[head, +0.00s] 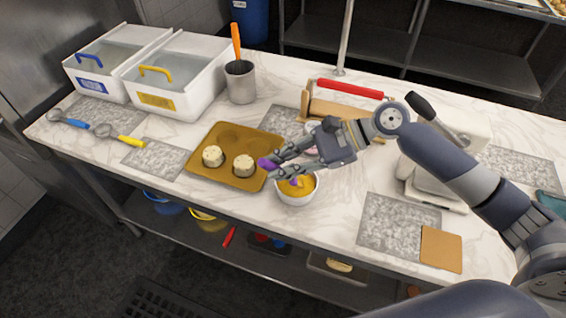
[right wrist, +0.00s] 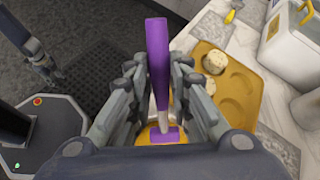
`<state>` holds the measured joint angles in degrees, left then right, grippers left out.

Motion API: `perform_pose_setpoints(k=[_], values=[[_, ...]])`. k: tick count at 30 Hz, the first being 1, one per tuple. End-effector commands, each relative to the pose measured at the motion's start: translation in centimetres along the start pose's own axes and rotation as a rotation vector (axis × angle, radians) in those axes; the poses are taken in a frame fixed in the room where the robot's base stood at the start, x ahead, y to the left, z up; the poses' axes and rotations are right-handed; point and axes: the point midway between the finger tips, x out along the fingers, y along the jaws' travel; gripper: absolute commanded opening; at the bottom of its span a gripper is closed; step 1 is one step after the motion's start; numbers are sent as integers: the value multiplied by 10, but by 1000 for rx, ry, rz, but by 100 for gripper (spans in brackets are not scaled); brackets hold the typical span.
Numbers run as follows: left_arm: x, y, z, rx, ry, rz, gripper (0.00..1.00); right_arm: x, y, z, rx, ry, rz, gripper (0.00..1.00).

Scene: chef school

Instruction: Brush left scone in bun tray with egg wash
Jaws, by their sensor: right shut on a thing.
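My right gripper (head: 283,163) is shut on a purple brush, whose handle (right wrist: 157,55) stands out between the fingers in the right wrist view. The brush's purple head (head: 297,181) is at the white bowl (head: 296,199) of orange egg wash; whether it touches the liquid I cannot tell. The golden bun tray (head: 213,178) lies just left of the bowl. It holds the left scone (head: 212,156) and a right scone (head: 244,165); its back cups look empty. Part of my left gripper (right wrist: 38,58) shows in the right wrist view, its jaws unclear.
A metal cup (head: 240,84) with an orange-handled tool stands behind the tray. Two white bins (head: 180,75) are at the back left. Blue and yellow ladles (head: 120,135) lie left.

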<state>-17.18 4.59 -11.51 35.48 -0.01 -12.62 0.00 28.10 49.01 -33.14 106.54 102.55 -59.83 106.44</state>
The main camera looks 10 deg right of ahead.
Motion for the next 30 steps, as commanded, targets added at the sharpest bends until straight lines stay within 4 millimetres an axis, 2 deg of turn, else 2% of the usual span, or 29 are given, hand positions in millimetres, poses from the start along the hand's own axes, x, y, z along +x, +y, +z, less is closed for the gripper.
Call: perform_pose_setpoints(k=[30], values=[[-6,0,-1,-1,1,-1,40,1,1,-2,2,2,2,0]])
